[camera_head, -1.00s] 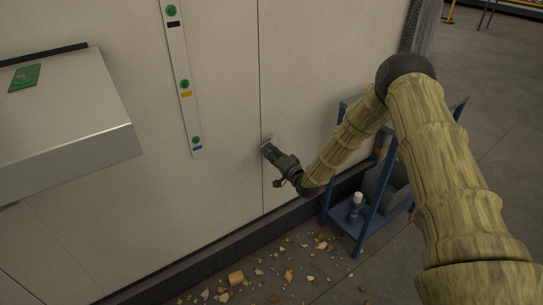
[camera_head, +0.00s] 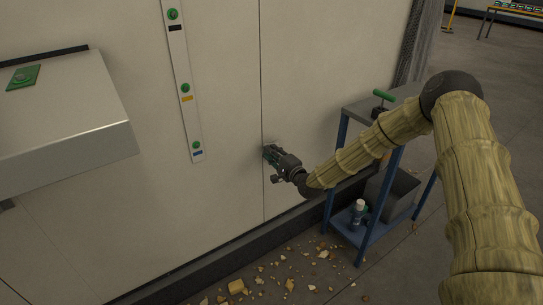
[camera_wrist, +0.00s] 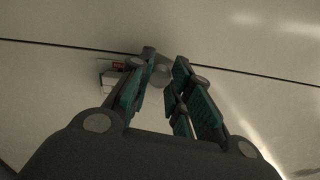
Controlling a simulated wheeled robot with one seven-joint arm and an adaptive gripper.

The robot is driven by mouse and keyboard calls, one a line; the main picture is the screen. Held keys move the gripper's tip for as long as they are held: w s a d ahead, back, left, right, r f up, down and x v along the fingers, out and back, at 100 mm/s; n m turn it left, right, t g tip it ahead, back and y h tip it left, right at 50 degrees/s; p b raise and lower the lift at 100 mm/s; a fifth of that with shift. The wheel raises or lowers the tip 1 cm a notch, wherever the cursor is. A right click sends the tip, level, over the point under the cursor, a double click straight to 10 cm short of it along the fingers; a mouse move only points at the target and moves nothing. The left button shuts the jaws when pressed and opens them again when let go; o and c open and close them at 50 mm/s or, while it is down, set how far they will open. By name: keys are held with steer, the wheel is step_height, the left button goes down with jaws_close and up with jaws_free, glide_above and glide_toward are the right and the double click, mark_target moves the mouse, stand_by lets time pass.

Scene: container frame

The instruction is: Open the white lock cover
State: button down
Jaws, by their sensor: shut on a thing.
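My gripper (camera_head: 271,152) is at the seam of the pale wall panels and hides most of the lock there. In the wrist view, its teal-padded fingers (camera_wrist: 160,74) close in around a small grey rounded piece at the seam. This piece seems to belong to the lock cover (camera_wrist: 159,73), but its outline is partly hidden. A small whitish block with a red mark (camera_wrist: 112,78) shows just left of the fingers. I cannot tell how far the cover is open.
A white sloped box (camera_head: 65,120) juts from the wall at left. A strip with green buttons (camera_head: 181,80) hangs beside the seam. A blue-framed cart (camera_head: 338,160) stands right, under my arm. Yellowish chunks (camera_head: 236,286) litter the floor.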

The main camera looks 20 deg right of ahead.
steer(key=shift+d, duration=0.1)
steer(key=c, duration=1.3)
jaws_free()
steer(key=v, duration=1.2)
